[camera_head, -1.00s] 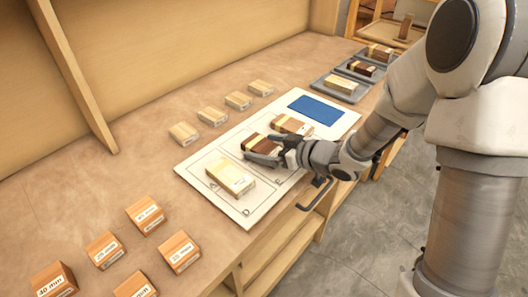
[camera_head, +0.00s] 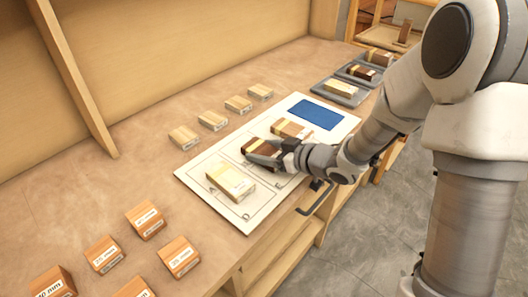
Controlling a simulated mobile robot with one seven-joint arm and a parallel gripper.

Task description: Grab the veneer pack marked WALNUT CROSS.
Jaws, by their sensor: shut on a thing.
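A white board (camera_head: 190,172) with outlined areas lies on the workbench. On it are a pale veneer pack (camera_head: 230,182) nearest me, a dark brown veneer pack (camera_head: 258,145) in the middle, and a tan-and-brown pack (camera_head: 291,129) beyond. My gripper (camera_head: 268,152) is shut on the dark brown pack, reaching it from the right. The fingers hide part of that pack. It sits at the board's surface; I cannot tell whether it is lifted. The labels on the packs are too small to read, so I cannot tell which is marked WALNUT CROSS.
A blue rectangle (camera_head: 318,111) is at the board's far end. Several small pale blocks (camera_head: 212,120) stand in a row behind the board. Several orange-brown blocks with mm labels (camera_head: 105,254) stand at front left. Grey trays (camera_head: 341,92) with more packs are at the far right.

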